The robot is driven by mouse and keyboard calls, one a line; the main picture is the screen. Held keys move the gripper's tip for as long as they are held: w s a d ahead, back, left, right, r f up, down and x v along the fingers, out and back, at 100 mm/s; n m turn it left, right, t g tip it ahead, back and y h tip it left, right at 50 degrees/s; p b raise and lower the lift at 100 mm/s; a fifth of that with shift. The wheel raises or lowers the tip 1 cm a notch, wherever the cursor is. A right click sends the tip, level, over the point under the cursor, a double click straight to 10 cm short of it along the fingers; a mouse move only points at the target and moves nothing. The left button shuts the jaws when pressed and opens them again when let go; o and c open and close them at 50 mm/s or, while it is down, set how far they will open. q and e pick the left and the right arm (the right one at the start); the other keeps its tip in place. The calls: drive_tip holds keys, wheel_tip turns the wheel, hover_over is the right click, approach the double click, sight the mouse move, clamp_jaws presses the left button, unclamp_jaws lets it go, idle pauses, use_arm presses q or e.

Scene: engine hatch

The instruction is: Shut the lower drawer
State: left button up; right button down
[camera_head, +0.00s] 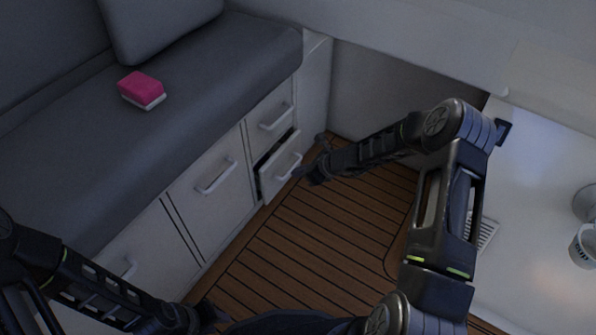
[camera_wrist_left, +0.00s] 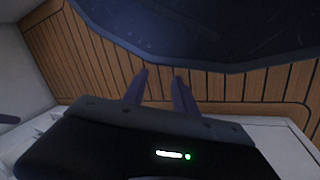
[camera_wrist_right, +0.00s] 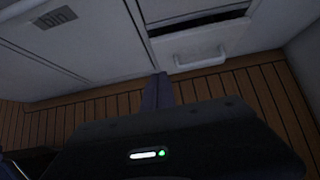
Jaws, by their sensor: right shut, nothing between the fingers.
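The lower drawer (camera_head: 279,177) is white with a bar handle and stands partly open under the seat bench, with a dark gap above its front. In the right wrist view the lower drawer (camera_wrist_right: 215,40) shows at the top, its handle (camera_wrist_right: 200,61) right of my fingers. My right gripper (camera_head: 310,172) is shut and empty, just in front of the drawer; whether it touches the drawer I cannot tell. Its closed fingers (camera_wrist_right: 158,88) show in the right wrist view. My left gripper (camera_wrist_left: 160,76) is open and empty, low over the floor, away from the drawer.
A closed upper drawer (camera_head: 270,118) sits above it and a cabinet door (camera_head: 213,180) is to its left. A pink and white sponge (camera_head: 141,90) lies on the grey seat (camera_head: 200,75). A white counter (camera_head: 540,180) with cups stands at right. The wooden floor (camera_head: 290,245) is clear.

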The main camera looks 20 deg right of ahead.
use_arm(q)
drive_tip(key=c, duration=0.4)
clamp_jaws()
use_arm(e)
drive_tip(key=s+a+f+n+g, duration=0.2)
drive_tip(key=s+a+n, duration=0.3)
drive_tip(key=s+n, duration=0.4)
drive_tip(key=s+a+f+n+g+h, duration=0.1)
drive_tip(key=s+a+f+n+g, duration=0.1)
drive_tip(key=s+a+n, duration=0.4)
drive_tip(key=s+a+f+n+g, duration=0.2)
drive_tip(key=s+a+n, duration=0.4)
drive_tip(key=s+n, duration=0.5)
drive_tip(key=s, duration=0.6)
drive_tip(key=shift+s+f+n, duration=0.25)
drive_tip(key=shift+f+n, duration=0.05)
drive_tip(key=shift+n, duration=0.1)
use_arm(q)
drive_tip(key=shift+d, duration=0.1)
